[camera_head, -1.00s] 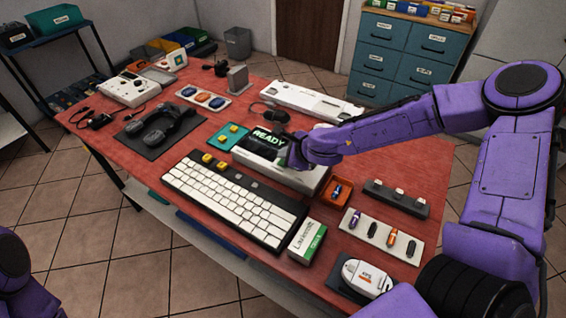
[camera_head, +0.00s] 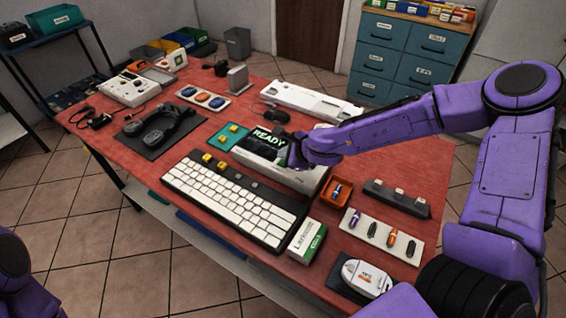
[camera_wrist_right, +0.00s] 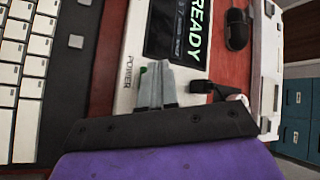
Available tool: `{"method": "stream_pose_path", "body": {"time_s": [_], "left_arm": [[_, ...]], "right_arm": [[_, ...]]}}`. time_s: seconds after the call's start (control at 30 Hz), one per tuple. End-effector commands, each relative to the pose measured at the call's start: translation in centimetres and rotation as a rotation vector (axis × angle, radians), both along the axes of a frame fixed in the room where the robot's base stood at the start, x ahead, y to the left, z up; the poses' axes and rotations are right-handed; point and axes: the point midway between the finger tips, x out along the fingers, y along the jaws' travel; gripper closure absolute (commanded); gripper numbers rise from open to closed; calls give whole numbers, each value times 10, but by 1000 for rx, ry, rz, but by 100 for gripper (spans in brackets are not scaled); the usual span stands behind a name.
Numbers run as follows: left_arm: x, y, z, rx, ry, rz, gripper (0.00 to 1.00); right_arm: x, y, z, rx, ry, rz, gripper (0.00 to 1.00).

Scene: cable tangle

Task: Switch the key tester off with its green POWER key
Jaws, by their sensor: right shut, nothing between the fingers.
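The key tester (camera_head: 252,158) is a white box on the red table, behind the keyboard. Its dark screen (camera_head: 268,141) is lit and reads READY in green. In the right wrist view the tester's white face (camera_wrist_right: 130,45) carries the printed word POWER. A small bit of the green POWER key (camera_wrist_right: 143,70) shows beside my right gripper's fingertips; the fingers hide the rest. My right gripper (camera_wrist_right: 157,72) is shut and empty, its tips over or at the key; I cannot tell whether they touch it. My left gripper is out of view; only part of my left arm shows.
A white keyboard (camera_head: 235,200) lies in front of the tester, with a Larkmoor-like labelled box (camera_head: 307,241) at its right end. An orange tray (camera_head: 336,192) stands right of the tester.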

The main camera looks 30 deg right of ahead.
Motion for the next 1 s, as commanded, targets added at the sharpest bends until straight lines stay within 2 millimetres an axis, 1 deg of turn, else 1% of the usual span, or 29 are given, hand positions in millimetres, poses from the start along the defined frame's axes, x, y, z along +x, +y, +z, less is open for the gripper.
{"method": "stream_pose_path", "body": {"time_s": [0.2, 0.5, 1.0], "left_arm": [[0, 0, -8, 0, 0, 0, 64], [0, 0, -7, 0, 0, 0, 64], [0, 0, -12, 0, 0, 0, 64]], "right_arm": [[0, 0, -10, 0, 0, 0, 100], [0, 0, -9, 0, 0, 0, 100], [0, 0, -15, 0, 0, 0, 100]]}}
